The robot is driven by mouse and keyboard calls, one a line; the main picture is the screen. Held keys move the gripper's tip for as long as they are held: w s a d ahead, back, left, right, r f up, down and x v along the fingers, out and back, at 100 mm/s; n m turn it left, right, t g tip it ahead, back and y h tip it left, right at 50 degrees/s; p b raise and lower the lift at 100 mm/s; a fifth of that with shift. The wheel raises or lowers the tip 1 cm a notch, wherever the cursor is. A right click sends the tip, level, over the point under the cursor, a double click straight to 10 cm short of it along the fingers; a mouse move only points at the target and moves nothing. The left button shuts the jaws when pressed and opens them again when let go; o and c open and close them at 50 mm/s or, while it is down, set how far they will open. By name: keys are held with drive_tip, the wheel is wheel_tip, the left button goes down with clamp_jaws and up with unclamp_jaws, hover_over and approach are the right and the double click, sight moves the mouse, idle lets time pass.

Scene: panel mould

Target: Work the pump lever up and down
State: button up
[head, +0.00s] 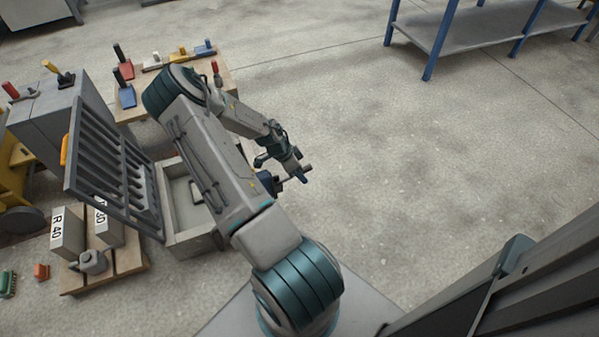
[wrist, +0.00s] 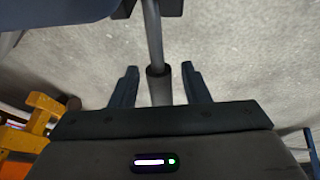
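The pump lever (wrist: 151,35) shows in the wrist view as a grey rod with a thicker dark sleeve (wrist: 158,88) at its near end. My gripper (wrist: 160,86) is open, with one finger on each side of the sleeve. A gap shows between the sleeve and each finger, so it is not clamped. In the head view my gripper (head: 288,172) is at the end of my arm, right of the grey box-like mould. Its fingers are too small there to judge, and my arm hides part of the mould and the pump.
A slatted grey panel (head: 110,165) stands tilted over the open mould box (head: 190,240). A wooden bench (head: 135,108) with coloured tools is behind. A pallet (head: 130,262) with labelled blocks is at lower left. A blue-legged table (head: 465,35) is at upper right. Floor to the right is clear.

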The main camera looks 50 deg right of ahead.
drive_tip(key=p+v, duration=0.3)
drive_tip(key=v, duration=1)
drive_tip(key=shift+w+r+p, duration=0.2)
drive_tip(key=shift+r+p, duration=0.15)
drive_tip(key=shift+p, duration=0.05)
drive_tip(key=shift+a, duration=0.1)
